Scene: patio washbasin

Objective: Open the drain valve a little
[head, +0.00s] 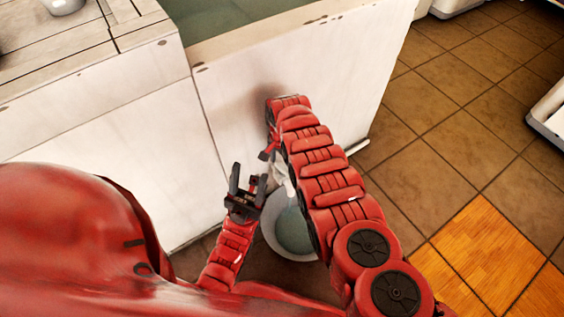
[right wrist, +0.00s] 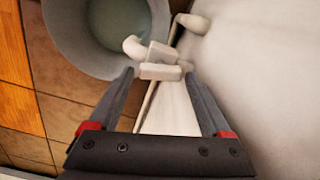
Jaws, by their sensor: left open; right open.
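The white drain valve (right wrist: 160,62), with a curved spout and a small block-like handle, sits low on the front of the washbasin (head: 230,92). In the head view the valve (head: 280,172) is partly covered by my right arm. My right gripper (right wrist: 162,78) is open, with its fingertips on either side of the valve handle; whether they touch it I cannot tell. My left gripper (head: 248,182) is open and empty, just left of the valve and near the bucket. A grey bucket (head: 272,236) stands under the valve with liquid in it; it also shows in the right wrist view (right wrist: 62,42).
The basin holds greenish water (head: 235,14). A wooden counter (head: 85,50) with a small metal object (head: 64,5) adjoins it at the left. A white piece (head: 545,115) stands at the far right edge.

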